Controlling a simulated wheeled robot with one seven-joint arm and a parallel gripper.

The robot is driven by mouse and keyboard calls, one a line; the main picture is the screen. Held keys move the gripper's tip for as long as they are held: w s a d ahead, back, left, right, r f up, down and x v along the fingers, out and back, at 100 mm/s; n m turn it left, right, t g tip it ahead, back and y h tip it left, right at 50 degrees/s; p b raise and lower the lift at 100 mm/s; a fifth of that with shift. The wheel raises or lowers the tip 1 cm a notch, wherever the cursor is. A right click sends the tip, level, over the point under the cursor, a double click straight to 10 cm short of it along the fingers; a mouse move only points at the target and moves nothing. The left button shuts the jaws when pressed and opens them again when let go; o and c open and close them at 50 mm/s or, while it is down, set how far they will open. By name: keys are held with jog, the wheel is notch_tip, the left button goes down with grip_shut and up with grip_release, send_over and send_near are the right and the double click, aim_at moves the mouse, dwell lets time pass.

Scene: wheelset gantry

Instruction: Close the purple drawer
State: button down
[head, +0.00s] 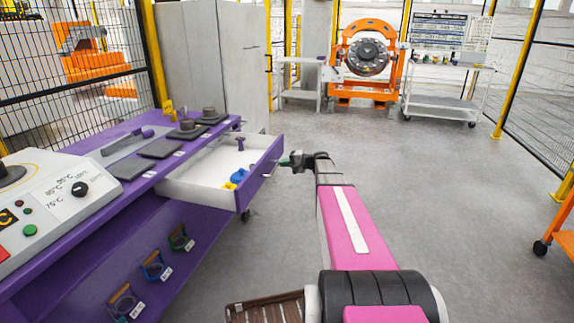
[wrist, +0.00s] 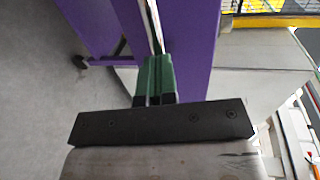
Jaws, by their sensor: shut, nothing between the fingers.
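The purple drawer (head: 262,170) stands pulled out from the purple workbench (head: 75,262) in the head view. Its white inside holds a blue item (head: 238,177) and a small purple item (head: 240,143). My gripper (head: 286,162) is shut and empty, at the outer side of the drawer's front panel. In the wrist view the green fingers (wrist: 154,78) are together, close against the purple front panel (wrist: 188,60). I cannot tell for sure whether they touch it.
An orange wheelset stand (head: 366,60) and a white shelf cart (head: 447,85) stand at the back. A control box (head: 50,205) sits on the bench at left. A brown slatted crate (head: 265,308) is low in front.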

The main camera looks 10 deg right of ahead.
jog(key=r+x, duration=0.2)
jog(key=x, duration=0.8)
jog(key=r+x, duration=0.2)
jog(key=x, duration=0.8)
jog(key=w+a+r+x, duration=0.1)
jog(key=r+x, duration=0.1)
jog(key=x, duration=0.9)
jog(key=shift+w+r, duration=0.1)
jog(key=shift+r, duration=0.15)
jog(key=shift+w+a, duration=0.15)
jog(key=shift+a, duration=0.1)
jog(key=shift+w+a+r, duration=0.1)
jog(key=shift+a, duration=0.05)
